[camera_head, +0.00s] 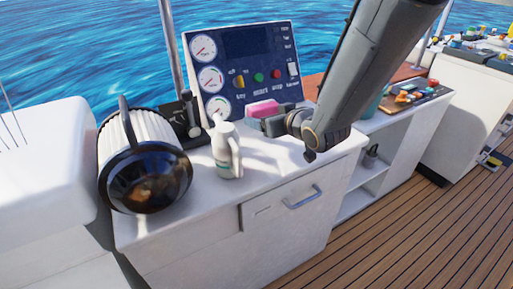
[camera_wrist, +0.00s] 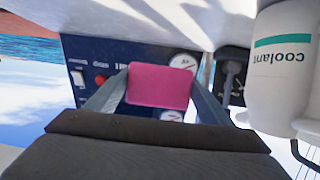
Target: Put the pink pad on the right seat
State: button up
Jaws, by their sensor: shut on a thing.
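The pink pad (camera_head: 262,109) is a small block held in front of the control panel, above the white counter. It also shows in the wrist view (camera_wrist: 160,86), between the two fingers. My gripper (camera_head: 270,118) is shut on the pad, and a finger shows on each side of it in the wrist view (camera_wrist: 158,98). The arm reaches in from the upper right. I cannot make out a right seat in either view.
A white coolant bottle (camera_head: 226,150) stands on the counter (camera_head: 285,160), left of my gripper. A white ribbed cylinder with a dark glossy front (camera_head: 148,178) lies further left. The control panel (camera_head: 245,65) stands behind. A shelf unit (camera_head: 370,185) is at right.

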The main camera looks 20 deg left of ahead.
aim_at(266, 148)
jog(key=shift+f, duration=4.05)
jog(key=shift+f, duration=0.2)
jog(key=o, duration=0.9)
jog(key=shift+r, duration=0.1)
jog(key=shift+r, duration=0.15)
jog(key=v, duration=1.2)
